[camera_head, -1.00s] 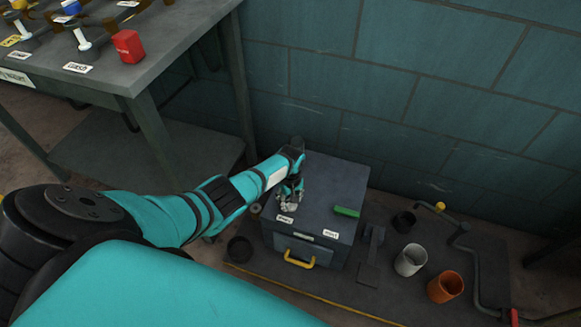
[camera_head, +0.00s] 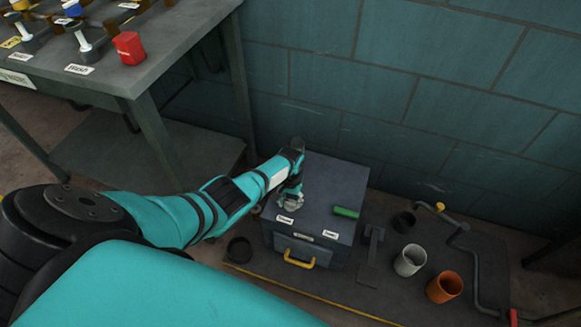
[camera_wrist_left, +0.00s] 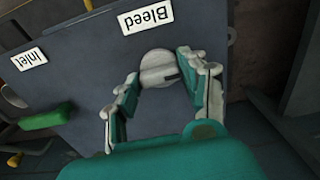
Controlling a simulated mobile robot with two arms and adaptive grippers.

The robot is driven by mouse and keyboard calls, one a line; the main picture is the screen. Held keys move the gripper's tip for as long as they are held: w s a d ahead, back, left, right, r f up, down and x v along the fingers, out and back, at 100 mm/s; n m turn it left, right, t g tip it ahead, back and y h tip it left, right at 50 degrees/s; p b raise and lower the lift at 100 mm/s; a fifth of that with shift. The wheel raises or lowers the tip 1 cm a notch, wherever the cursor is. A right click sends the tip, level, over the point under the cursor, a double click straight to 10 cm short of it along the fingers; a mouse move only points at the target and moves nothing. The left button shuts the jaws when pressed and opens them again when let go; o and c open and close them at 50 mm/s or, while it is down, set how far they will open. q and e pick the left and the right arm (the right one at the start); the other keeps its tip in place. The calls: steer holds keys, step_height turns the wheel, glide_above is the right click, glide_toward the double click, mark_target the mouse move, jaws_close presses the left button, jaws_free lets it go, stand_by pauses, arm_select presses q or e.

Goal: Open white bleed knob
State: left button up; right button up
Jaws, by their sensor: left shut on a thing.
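The white bleed knob (camera_wrist_left: 158,69) shows in the left wrist view as a round knob with a dark slot, beside the "Bleed" label (camera_wrist_left: 146,15). It sits on top of the dark grey box (camera_head: 326,186). My left gripper (camera_wrist_left: 160,80) has its fingers on both sides of the knob and is shut on it. In the head view my left gripper (camera_head: 291,199) is over the box's left part and hides the knob. My right gripper is not in view.
A green handle (camera_head: 346,212) lies on the box's right side by the "Inlet" label (camera_head: 330,234). A yellow handle (camera_head: 299,259) is on the box front. Grey (camera_head: 410,260) and orange (camera_head: 445,287) cups stand to the right. A table (camera_head: 150,75) stands at upper left.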

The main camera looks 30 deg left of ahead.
mark_target(291, 202)
arm_select(q)
steer(key=shift+d+m, duration=0.1)
steer(key=shift+m, duration=0.2)
steer(key=o, duration=1.2)
steer(key=shift+c, duration=0.2)
steer(key=shift+r, duration=0.15)
step_height(291, 202, up, 12)
steer(key=shift+f, duration=0.2)
